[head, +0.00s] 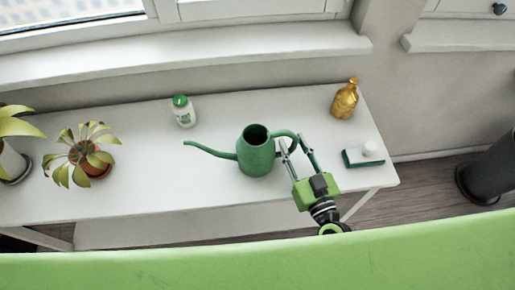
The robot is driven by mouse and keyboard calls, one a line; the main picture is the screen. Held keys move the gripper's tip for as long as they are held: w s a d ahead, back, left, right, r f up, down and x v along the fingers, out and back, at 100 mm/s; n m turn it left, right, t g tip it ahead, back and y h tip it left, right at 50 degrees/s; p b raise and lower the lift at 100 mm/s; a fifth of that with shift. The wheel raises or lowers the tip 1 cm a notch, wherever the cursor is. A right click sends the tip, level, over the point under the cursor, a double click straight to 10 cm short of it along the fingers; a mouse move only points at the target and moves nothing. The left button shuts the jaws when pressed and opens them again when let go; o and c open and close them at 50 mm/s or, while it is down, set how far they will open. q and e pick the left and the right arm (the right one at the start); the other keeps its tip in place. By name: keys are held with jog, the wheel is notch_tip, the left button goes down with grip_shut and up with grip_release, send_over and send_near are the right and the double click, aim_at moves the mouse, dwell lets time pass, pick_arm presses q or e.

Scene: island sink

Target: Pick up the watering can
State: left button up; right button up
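The green watering can (256,158) stands upright on the white table, its thin spout pointing left and its looped handle on the right. My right gripper (292,143) reaches up from the front right to the handle. Its two fingers are apart, one to each side of the handle's outer part as seen from above. I cannot tell whether either finger touches the handle. My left gripper is not in view.
On the white table (130,190) are a white bottle with a green cap (184,112), an amber bottle (345,101), a green-and-white item (363,156) and a potted plant (92,160). Another plant (14,152) is at far left. The window wall runs behind.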

grip_shut()
jog(key=shift+r, duration=0.25)
